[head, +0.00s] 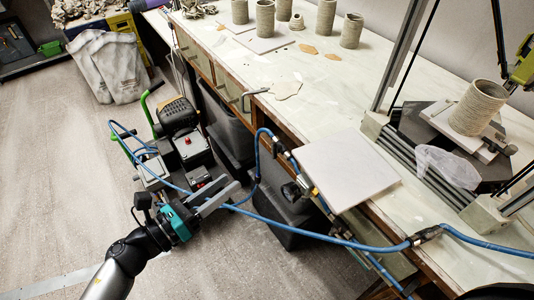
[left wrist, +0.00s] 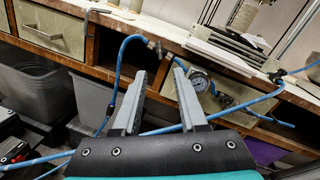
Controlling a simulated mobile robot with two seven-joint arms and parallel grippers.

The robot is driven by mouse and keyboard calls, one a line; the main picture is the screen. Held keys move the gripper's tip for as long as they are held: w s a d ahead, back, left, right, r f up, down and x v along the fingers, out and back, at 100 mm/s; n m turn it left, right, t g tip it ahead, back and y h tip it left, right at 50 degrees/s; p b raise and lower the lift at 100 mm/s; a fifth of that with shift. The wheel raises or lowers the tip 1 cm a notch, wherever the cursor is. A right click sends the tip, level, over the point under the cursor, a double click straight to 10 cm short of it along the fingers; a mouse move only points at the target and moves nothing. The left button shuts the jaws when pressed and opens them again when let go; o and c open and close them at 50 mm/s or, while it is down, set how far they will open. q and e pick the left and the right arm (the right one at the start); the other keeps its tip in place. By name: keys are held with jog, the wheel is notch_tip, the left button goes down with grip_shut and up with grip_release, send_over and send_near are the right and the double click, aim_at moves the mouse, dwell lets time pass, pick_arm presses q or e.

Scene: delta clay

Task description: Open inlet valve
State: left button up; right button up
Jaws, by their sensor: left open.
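My left gripper (head: 222,190) is open and empty, above the floor at the front of the workbench. Its two grey fingers (left wrist: 160,76) point toward the bench front in the left wrist view. A blue air line (head: 300,233) runs along the bench front. A round pressure gauge (left wrist: 198,83) with fittings sits on the line, beyond the right finger and apart from it. The fittings (head: 310,190) also show at the bench edge in the head view. A dark coupling (left wrist: 275,75) is further right. Which fitting is the inlet valve, and its handle position, I cannot tell.
A compressor (head: 180,125) with a green handle stands on the floor behind my gripper. Grey bins (head: 230,135) stand under the bench. A pale board (head: 345,170) overhangs the bench edge. Clay cylinders (head: 265,20) stand on top.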

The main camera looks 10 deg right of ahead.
aim_at(272, 152)
pick_arm(q)
jog(key=x, duration=1.1)
jog(key=shift+w+d, duration=0.2)
jog(key=shift+d, duration=0.15)
jog(key=shift+c, duration=0.2)
grip_shut()
jog(key=shift+f, duration=0.1)
